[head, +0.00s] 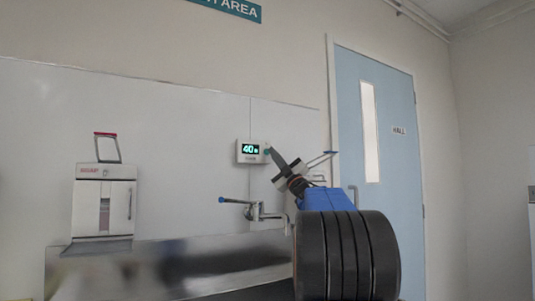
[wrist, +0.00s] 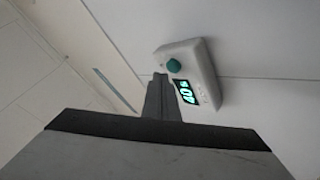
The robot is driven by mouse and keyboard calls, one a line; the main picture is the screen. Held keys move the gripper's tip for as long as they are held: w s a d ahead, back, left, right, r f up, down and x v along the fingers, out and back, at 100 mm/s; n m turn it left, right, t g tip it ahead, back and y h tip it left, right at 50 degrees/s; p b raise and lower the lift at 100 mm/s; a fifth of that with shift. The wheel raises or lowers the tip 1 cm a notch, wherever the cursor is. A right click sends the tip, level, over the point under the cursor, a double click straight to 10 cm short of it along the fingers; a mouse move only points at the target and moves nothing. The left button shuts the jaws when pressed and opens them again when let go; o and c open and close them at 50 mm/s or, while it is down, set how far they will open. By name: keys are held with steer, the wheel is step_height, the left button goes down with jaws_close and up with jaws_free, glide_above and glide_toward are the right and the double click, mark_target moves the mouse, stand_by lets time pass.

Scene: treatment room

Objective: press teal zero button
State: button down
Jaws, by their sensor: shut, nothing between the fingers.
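A small white wall unit (head: 243,158) with a lit display reading 40 is mounted on the wall above the sink. It also shows in the wrist view (wrist: 206,60), tilted in the picture. Its round teal button (wrist: 173,66) sits at one end of the unit, beside the display. In the head view the button (head: 267,151) is a small teal spot at the unit's right edge. My gripper (head: 270,151) is shut and empty, its tips close to the button. In the wrist view my gripper (wrist: 160,76) points just left of the button; I cannot tell whether it touches.
A tap with a blue lever (head: 255,210) projects from the wall below the unit, over a steel sink counter (head: 190,265). A white cabinet-like device (head: 104,200) stands at the left. A blue door (head: 385,130) is at the right, behind my arm.

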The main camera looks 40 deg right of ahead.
steer(key=shift+w, duration=0.2)
steer(key=shift+w, duration=0.2)
steer(key=shift+w+d, duration=0.15)
steer(key=shift+w, duration=0.25)
stand_by(0.8)
steer(key=shift+s, duration=0.8)
steer(key=shift+s+a, duration=0.15)
steer(key=shift+a, duration=0.05)
steer(key=s, duration=0.2)
steer(key=s+a, duration=0.1)
steer(key=s, duration=0.1)
steer(key=shift+s, duration=0.3)
stand_by(1.0)
